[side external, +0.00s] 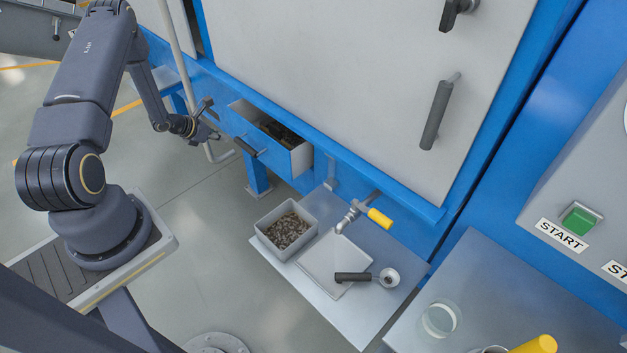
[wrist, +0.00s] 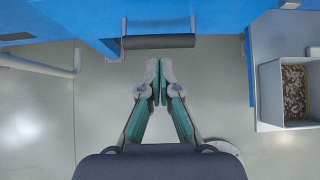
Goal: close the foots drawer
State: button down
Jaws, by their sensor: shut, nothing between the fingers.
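The foots drawer (side external: 300,160) stands pulled out of the blue machine in the side external view, with dark material (side external: 283,132) inside. Its blue front carries a dark bar handle (side external: 246,147). The handle also shows in the wrist view (wrist: 158,41), across the upper middle. My gripper (side external: 213,134) is just left of the handle in the side view, apart from it. In the wrist view my gripper (wrist: 157,82) has its teal-padded fingers together and empty, with the tips below the handle in the picture. The drawer's inside is out of sight in the wrist view.
A metal shelf (side external: 335,318) right of the drawer holds a grey bin (side external: 263,240) of pellets, a flat tray (side external: 325,262) and a dark-handled scoop (side external: 352,277). A yellow-handled tap (side external: 379,217) juts over it. A pale pipe (wrist: 35,66) runs at left in the wrist view.

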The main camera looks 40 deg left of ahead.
aim_at(256, 138)
jog(key=x, duration=0.7)
jog(key=shift+w+f, duration=0.2)
jog(key=w, duration=0.3)
jog(key=shift+w+f, duration=0.25)
jog(key=shift+w, duration=0.5)
